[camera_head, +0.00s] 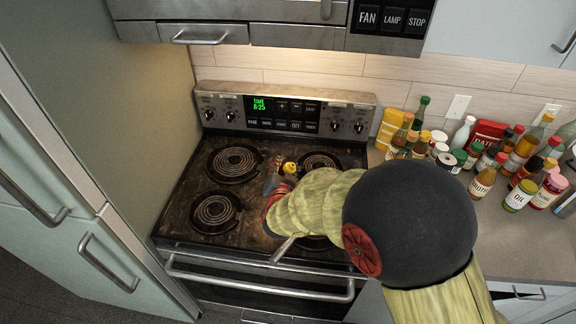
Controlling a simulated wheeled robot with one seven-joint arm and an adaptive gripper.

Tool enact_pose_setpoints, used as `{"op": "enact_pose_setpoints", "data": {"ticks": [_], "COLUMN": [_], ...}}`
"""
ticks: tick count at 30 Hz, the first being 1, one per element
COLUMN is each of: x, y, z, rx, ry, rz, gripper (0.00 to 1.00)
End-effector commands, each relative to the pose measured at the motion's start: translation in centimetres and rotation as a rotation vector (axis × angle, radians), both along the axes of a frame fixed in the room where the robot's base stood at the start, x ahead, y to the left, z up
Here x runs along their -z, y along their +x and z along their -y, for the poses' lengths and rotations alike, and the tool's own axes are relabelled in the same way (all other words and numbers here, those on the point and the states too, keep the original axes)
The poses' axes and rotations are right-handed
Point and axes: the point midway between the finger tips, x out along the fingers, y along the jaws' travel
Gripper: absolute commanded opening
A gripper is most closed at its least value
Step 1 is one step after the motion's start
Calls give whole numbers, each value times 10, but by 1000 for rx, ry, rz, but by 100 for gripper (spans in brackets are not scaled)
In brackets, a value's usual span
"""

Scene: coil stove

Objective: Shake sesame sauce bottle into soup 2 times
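My gripper (274,186) is over the middle of the coil stove (194,188), at the end of my arm, which reaches in from the lower right. A small yellow-topped thing (289,168), perhaps a bottle cap, shows right at the gripper's end. My arm hides most of what is below it, and I cannot tell if the gripper is closed on it. A thin grey handle (284,248) sticks out from under my arm toward the stove's front edge. The pan or pot it may belong to is hidden, and no soup shows. I cannot pick out the sesame sauce bottle by its label.
Many bottles and jars (486,172) crowd the counter (505,240) right of the stove. The two left coils (216,212) are bare. A tall cabinet or fridge (70,150) stands close on the left. The range hood (250,25) hangs above. The oven handle (260,290) runs across the front.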

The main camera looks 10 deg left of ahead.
Motion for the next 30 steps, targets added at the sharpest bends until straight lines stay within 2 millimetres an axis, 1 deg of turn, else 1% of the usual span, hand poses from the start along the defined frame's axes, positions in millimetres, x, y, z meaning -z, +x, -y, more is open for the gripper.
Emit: {"op": "enact_pose_setpoints", "data": {"ticks": [30], "x": [3], "y": [0], "z": [0], "rx": [0], "ry": [235], "rz": [31], "gripper": [0]}}
